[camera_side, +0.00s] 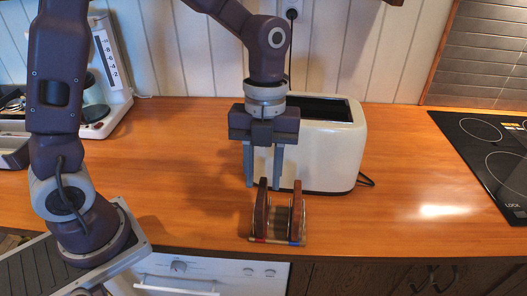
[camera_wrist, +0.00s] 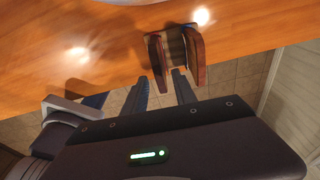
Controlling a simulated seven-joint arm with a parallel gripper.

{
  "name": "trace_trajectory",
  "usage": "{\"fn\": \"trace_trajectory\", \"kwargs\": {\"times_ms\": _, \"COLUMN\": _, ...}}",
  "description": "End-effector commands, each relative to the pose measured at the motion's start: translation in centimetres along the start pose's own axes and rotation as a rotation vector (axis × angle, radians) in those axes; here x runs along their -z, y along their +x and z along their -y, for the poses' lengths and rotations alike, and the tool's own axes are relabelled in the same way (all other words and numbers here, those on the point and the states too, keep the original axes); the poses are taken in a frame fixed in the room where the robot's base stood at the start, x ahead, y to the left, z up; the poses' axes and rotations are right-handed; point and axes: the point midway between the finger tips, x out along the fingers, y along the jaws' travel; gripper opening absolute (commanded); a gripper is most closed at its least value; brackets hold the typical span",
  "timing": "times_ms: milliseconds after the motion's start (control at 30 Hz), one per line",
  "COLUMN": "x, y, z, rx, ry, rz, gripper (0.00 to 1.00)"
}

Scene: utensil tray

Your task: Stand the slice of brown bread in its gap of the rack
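The small rack (camera_side: 277,241) stands near the counter's front edge, with a coloured strip along its front and thin metal between its sides. Two upright brown slabs stand in it, one at the left (camera_side: 260,210) and one at the right (camera_side: 297,212). I cannot tell which is bread and which, if any, is part of the rack. The wrist view also shows the left slab (camera_wrist: 157,62) and right slab (camera_wrist: 195,57), with a space between. My gripper (camera_side: 263,183) points down above and behind the rack. Its fingers are apart with nothing visible between them.
A cream toaster (camera_side: 335,150) stands close behind my gripper and the rack. The counter to the rack's left and right is clear.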

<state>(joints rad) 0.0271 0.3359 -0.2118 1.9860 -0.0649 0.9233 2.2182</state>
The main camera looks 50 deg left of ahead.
Motion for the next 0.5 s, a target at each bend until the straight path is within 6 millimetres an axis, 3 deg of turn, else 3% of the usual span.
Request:
{"fn": "trace_trajectory", "kwargs": {"times_ms": 300, "x": -0.1, "y": -7.9, "z": 0.1, "rx": 0.005, "ry": -0.001, "rz": 0.004, "gripper": 0.33}}
{"fn": "trace_trajectory", "kwargs": {"times_ms": 500, "x": 0.0, "y": -10.1, "z": 0.0, "rx": 0.001, "ry": -0.001, "rz": 0.001, "gripper": 0.33}}
